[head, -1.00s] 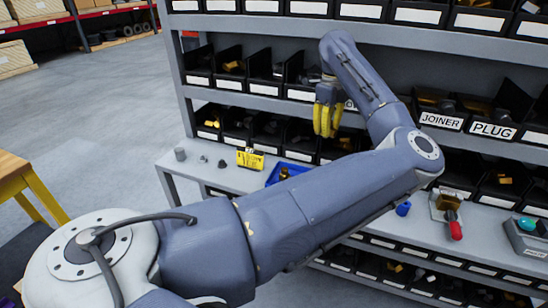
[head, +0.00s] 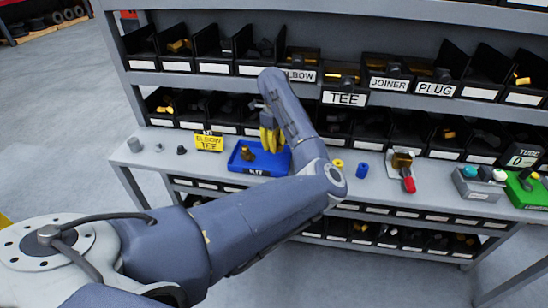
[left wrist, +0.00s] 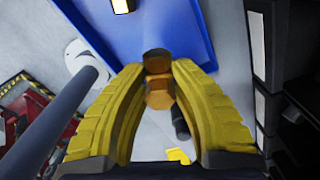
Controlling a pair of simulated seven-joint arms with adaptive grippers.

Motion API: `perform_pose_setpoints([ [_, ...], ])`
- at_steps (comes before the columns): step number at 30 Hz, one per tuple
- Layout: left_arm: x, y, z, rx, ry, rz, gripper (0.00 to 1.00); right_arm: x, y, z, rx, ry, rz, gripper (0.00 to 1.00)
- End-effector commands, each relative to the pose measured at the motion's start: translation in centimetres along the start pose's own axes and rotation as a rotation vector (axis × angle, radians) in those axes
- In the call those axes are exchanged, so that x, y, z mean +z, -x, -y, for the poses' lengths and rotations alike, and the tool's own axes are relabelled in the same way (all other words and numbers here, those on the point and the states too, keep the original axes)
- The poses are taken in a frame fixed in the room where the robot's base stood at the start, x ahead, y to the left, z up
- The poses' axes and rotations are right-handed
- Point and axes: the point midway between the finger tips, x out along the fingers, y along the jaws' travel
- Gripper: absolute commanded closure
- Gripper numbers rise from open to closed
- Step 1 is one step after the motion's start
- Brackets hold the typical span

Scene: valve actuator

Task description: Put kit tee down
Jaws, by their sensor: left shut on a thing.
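My left gripper (head: 270,140) points down over the right part of the blue kit tray (head: 238,166). In the left wrist view its yellow fingers (left wrist: 158,72) are shut on a brassy, faceted fitting, the tee (left wrist: 159,95). The tee's full shape is partly hidden by the fingers. The tray's blue floor (left wrist: 150,28) lies beyond the fingertips in that view; I cannot tell whether the tee touches it. A small brass fitting (head: 247,153) lies in the left part of the tray. My right gripper is not in view.
Small grey parts (head: 158,147) lie further left. A yellow ring (head: 338,163), a blue piece (head: 361,171) and a red-handled device (head: 404,170) are to the right. Labelled bins (head: 343,97) rise behind.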

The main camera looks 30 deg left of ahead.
Motion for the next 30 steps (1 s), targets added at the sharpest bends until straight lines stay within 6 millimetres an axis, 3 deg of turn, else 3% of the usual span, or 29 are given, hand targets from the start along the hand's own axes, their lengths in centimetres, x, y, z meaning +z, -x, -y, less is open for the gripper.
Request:
perform_pose_setpoints([
  [10,0.1,-2.3,0.0,0.001,0.001,0.001,1.0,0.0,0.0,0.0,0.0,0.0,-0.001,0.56],
  [18,0.1,-5.5,-0.1,0.002,-0.001,0.002,1.0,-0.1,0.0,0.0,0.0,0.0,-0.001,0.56],
  [30,0.0,-6.1,0.0,-0.001,0.001,0.0,1.0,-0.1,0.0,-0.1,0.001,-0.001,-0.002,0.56],
])
